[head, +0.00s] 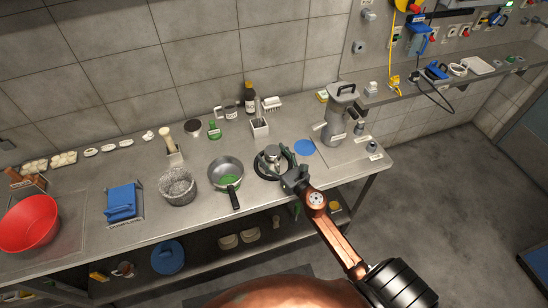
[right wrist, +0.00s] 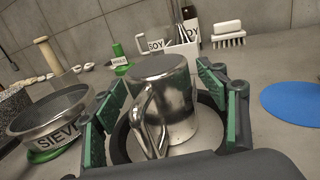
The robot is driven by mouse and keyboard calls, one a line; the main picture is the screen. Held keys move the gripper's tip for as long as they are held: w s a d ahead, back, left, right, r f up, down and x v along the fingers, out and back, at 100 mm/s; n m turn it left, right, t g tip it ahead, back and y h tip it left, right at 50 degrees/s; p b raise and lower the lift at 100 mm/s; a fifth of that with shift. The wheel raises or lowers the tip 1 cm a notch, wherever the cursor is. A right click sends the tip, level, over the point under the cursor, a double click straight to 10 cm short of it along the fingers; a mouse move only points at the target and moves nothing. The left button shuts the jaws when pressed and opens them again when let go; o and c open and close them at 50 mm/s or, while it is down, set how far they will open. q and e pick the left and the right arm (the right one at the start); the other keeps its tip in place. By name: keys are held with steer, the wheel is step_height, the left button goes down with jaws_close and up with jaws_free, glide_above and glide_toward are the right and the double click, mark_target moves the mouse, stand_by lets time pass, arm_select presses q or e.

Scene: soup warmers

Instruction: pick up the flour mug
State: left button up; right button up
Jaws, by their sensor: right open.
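A shiny metal mug (right wrist: 172,98) with a looped handle stands on the steel counter inside a dark ring (right wrist: 121,148). A smooth closed face is on top, and no flour label can be read on it. It also shows in the head view (head: 272,153). My right gripper (right wrist: 165,95) is open, with its green-padded fingers on both sides of the mug. The mug's handle points toward the wrist. I see gaps between the pads and the mug, so it is not gripped. My left gripper is not in view.
A pan labelled SIEVE (right wrist: 48,118) is left of the gripper; the head view shows its dark handle (head: 235,200). Behind the mug are a white holder (head: 259,128) and a brush (right wrist: 228,35). A blue disc (head: 305,148) lies right, near a tall grey appliance (head: 336,115).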

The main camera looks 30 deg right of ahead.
steer(key=c, duration=1.3)
